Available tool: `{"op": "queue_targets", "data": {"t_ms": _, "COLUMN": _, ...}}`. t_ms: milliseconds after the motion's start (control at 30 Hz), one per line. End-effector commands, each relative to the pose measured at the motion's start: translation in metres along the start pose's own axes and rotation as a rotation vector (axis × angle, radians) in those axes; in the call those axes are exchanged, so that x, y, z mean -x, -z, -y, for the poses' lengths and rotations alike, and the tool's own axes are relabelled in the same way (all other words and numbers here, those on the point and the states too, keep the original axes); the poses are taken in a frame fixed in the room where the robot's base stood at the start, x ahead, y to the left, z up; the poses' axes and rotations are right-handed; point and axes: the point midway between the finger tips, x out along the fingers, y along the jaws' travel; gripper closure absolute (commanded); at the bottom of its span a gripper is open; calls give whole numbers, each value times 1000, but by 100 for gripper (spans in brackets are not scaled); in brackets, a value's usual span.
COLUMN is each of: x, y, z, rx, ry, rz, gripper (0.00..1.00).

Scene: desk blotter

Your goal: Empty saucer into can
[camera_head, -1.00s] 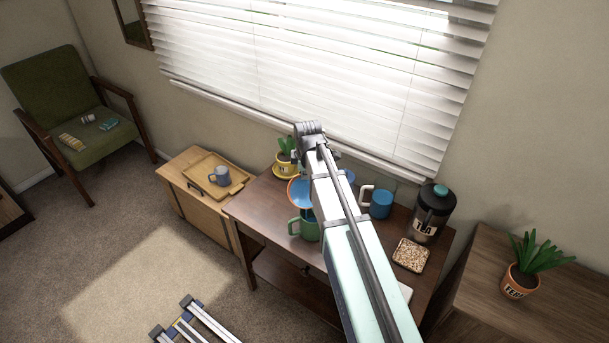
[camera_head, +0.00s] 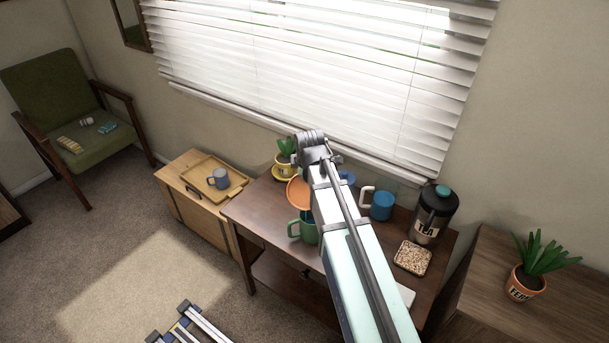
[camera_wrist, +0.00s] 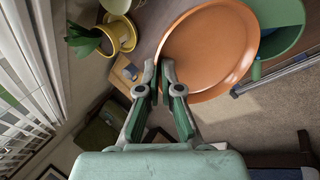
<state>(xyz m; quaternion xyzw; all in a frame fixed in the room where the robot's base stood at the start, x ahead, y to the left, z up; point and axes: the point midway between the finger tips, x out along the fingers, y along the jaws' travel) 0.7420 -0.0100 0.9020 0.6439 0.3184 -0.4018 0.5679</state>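The round orange saucer (camera_head: 298,192) is held up beside my arm, above the desk. In the wrist view the saucer (camera_wrist: 215,50) fills the upper middle, with one broad orange face toward the camera. My gripper (camera_wrist: 160,82) has its fingertips close together at the saucer's near-left rim and appears shut on it. The green mug (camera_head: 305,232) stands just below the saucer. It also shows in the wrist view (camera_wrist: 283,28), partly behind the saucer. A small blue patch shows between saucer and mug.
A blue mug (camera_head: 382,206) and a square tray of grainy bits (camera_head: 413,258) stand right of my arm. A potted plant on a yellow saucer (camera_head: 283,170) is close behind the held saucer. A side cabinet carries a wooden tray (camera_head: 236,190) with a mug.

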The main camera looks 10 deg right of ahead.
Motion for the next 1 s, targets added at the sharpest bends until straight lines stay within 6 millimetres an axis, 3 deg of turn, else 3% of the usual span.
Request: {"op": "queue_targets", "data": {"t_ms": 1000, "x": 18, "y": 0, "z": 10, "rx": 1, "ry": -169, "rz": -8, "gripper": 100}}
